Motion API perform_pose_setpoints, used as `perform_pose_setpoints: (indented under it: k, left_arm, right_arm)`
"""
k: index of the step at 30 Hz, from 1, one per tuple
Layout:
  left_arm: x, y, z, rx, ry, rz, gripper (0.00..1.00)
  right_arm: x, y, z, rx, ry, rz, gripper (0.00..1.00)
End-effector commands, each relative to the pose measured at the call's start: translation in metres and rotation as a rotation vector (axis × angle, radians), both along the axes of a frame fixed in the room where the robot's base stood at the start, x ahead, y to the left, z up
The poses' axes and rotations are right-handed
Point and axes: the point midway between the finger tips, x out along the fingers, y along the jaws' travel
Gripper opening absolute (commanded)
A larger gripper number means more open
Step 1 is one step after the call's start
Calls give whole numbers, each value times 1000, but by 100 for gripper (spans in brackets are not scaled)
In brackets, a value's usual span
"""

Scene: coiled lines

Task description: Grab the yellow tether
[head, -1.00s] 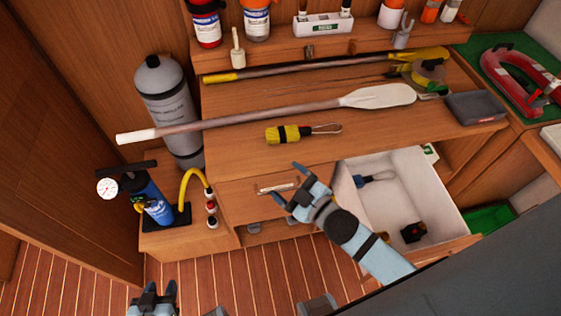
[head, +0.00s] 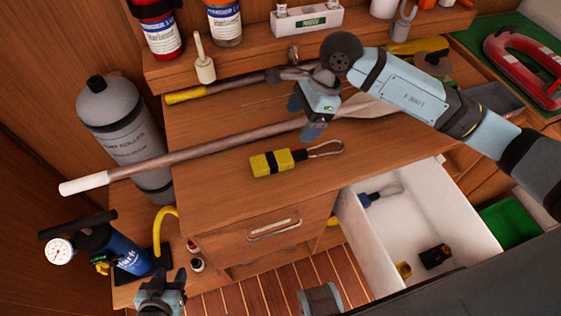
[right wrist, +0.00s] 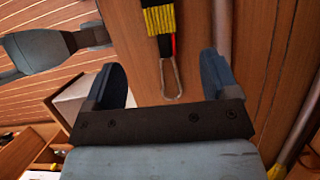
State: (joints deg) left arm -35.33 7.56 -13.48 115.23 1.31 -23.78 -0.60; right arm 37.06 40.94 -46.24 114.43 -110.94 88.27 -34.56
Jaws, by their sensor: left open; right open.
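The yellow tether (head: 278,161) is a small yellow bundle with a black band and a metal clip at its right end. It lies on the wooden desk top in front of the long paddle. In the right wrist view the tether (right wrist: 160,20) shows at the top, its clip hanging between my open fingers but apart from them. My right gripper (head: 312,122) is open and empty above the desk, just behind and right of the tether; its fingers also show in the right wrist view (right wrist: 165,85). My left gripper (head: 163,286) is open and low at the bottom left, away from the desk.
A paddle with a white grip (head: 85,184) lies across the desk behind the tether. An open white drawer (head: 455,215) at the right holds a blue-handled item (head: 378,195) and a dark item. A grey cylinder (head: 125,130) and a blue pump (head: 120,250) stand at the left.

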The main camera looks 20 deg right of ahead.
Motion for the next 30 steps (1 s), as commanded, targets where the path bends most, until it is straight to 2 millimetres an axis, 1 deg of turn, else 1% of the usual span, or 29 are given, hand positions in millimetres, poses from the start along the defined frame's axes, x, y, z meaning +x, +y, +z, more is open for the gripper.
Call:
perform_pose_setpoints:
  k: [6,9,12,20,24,27,30]
  left_arm:
    - [2,0,6,1,-9,-1,43]
    - [3,0,8,1,-13,-1,43]
    - [3,0,8,2,-15,-1,43]
    - [3,1,10,5,-17,-2,43]
    - [4,1,15,7,-23,-3,43]
    - [4,2,15,9,-26,-5,43]
    - [3,2,14,10,-24,-5,43]
  right_arm:
    - [-1,18,-40,2,6,-1,81]
    - [-1,24,-55,3,4,0,81]
    - [-1,28,-66,4,4,-2,81]
    - [-1,34,-80,5,5,-1,81]
    - [-3,40,-100,5,7,-2,81]
    - [-2,46,-114,6,5,-2,81]
    - [-2,48,-120,5,3,-1,81]
